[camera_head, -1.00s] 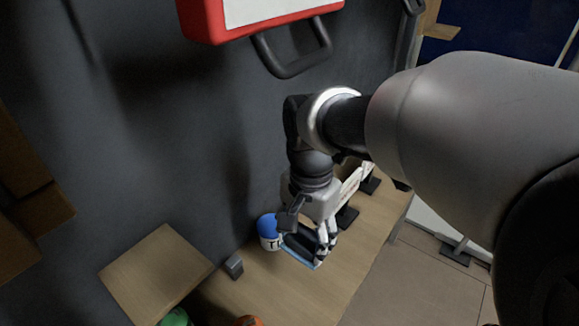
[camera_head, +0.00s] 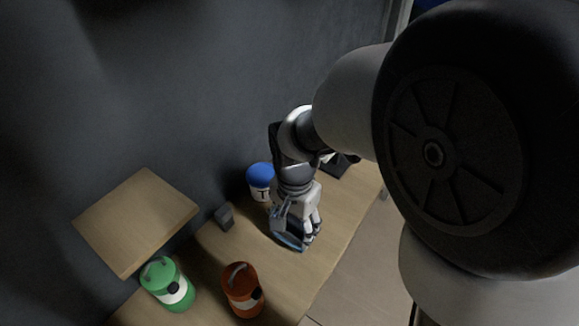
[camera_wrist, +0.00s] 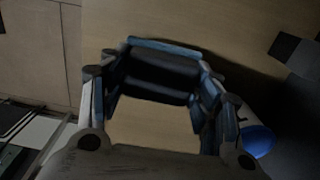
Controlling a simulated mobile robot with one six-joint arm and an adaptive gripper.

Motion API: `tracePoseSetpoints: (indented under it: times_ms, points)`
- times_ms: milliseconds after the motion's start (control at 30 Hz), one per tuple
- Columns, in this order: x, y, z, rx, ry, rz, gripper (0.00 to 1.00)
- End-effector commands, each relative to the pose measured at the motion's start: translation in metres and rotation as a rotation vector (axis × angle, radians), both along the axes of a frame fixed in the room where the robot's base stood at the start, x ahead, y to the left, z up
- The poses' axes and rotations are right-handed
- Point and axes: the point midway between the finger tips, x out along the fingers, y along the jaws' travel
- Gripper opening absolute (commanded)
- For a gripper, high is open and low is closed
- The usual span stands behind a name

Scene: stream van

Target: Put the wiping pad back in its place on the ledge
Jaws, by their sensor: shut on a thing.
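The wiping pad (camera_head: 287,240) has a dark body and a blue edge. My gripper (camera_head: 298,236) is shut on it and holds it over the wooden surface (camera_head: 265,262). In the wrist view the pad (camera_wrist: 160,75) lies across between the fingertips (camera_wrist: 155,85), its blue edge on the far side. I cannot tell whether its underside touches the wood. A raised wooden ledge (camera_head: 135,222) juts out from the dark wall at the left, with bare wood on top; the gripper is to its right.
A white tub with a blue lid (camera_head: 261,176) stands behind my gripper. A small grey block (camera_head: 224,217) is to the left. A green canister (camera_head: 168,284) and an orange canister (camera_head: 241,290) stand at the front left. Bare wood lies between the gripper and the orange canister.

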Motion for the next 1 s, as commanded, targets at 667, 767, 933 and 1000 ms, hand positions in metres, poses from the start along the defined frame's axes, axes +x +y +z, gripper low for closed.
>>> tracePoseSetpoints:
  times_ms: [667,767,933,1000]
  points:
    - [0.000,0.000,-0.037,0.000,0.001,0.000,0.64]
    - [0.000,0.000,-0.036,0.000,0.001,0.000,0.71]
    - [0.000,0.000,-0.036,0.000,0.001,0.000,0.78]
    - [0.000,0.000,-0.036,0.000,0.001,0.000,0.78]
